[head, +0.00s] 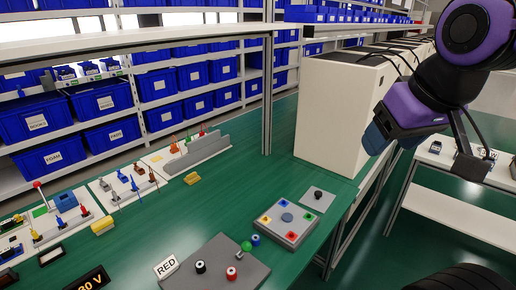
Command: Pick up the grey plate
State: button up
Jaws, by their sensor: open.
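More than one grey plate shows on the green bench, and I cannot tell which one the task means. A small grey plate (318,199) with a black knob lies near the bench's right edge. Just left of and in front of it is a thicker grey plate (290,225) with coloured squares and a round blue-grey centre. A large dark grey plate (215,272) with black and red posts lies nearest me.
A tall white cabinet (343,110) stands behind the plates. A green post (246,246) and a blue one stand between plates. Trays of coloured parts (125,185) line the bench's left. Blue bins (105,98) fill the back shelves. The bench middle is mostly clear.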

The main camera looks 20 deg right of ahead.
aim_at(318, 199)
jog(key=i+l+u, duration=0.1)
jog(key=l, duration=0.35)
jog(key=i+l+u, duration=0.1)
jog(key=l, duration=0.35)
jog(key=i+l+u, duration=0.1)
jog(key=i+l, duration=0.15)
jog(key=l, duration=0.2)
jog(key=i+l+u, duration=0.1)
jog(key=l, duration=0.4)
jog(key=i+l+u, duration=0.15)
jog(key=l, duration=0.3)
jog(key=k, duration=0.05)
